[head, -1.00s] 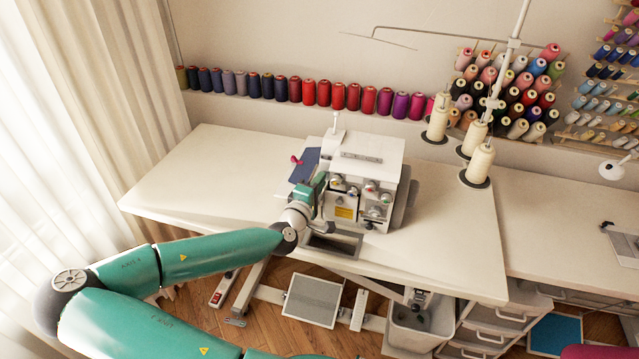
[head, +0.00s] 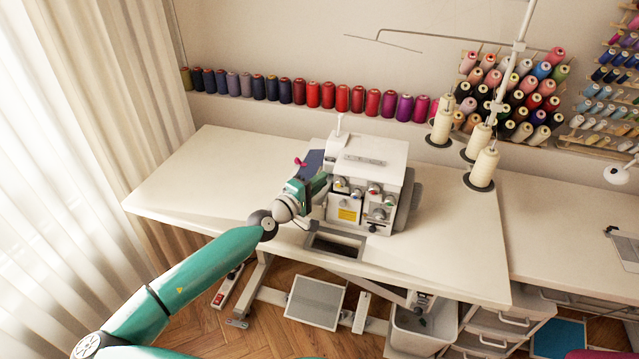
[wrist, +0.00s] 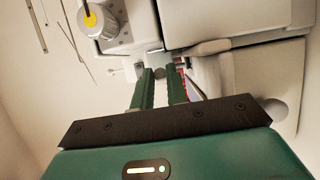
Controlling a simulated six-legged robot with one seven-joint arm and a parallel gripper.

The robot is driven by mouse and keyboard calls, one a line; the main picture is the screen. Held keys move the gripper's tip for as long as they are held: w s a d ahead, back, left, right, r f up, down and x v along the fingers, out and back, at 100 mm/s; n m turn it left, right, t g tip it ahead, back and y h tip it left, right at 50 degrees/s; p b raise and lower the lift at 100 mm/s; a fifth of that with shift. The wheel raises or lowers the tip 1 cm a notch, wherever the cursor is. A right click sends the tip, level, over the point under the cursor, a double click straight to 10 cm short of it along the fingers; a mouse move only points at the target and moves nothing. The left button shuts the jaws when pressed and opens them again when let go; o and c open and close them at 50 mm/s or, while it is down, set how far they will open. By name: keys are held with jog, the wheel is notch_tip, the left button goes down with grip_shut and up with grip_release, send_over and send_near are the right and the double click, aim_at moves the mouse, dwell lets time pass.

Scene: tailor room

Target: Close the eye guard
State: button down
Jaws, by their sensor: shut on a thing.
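The white sewing machine (head: 368,151) stands on the table with its dial-covered front facing me. My gripper (head: 327,181) is at the left part of the machine's front, reaching in from the lower left. In the wrist view, the two green fingers of my gripper (wrist: 160,76) are close together on a small grey piece (wrist: 158,73) at the machine, also seen there as a white and grey body (wrist: 220,20). I cannot tell whether this piece is the eye guard. The eye guard is not clearly made out in either view, and my gripper covers part of that area.
The white table (head: 205,175) has free room left of the machine. A dark blue cloth (head: 308,163) lies behind my gripper. Thread cones (head: 483,168) stand on holders at the right. A foot pedal (head: 315,302) is on the floor below.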

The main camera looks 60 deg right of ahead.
jog(key=c, duration=1.7)
grip_release()
jog(key=shift+a, duration=0.1)
jog(key=shift+w, duration=0.1)
jog(key=v, duration=1.3)
jog(key=shift+a, duration=0.35)
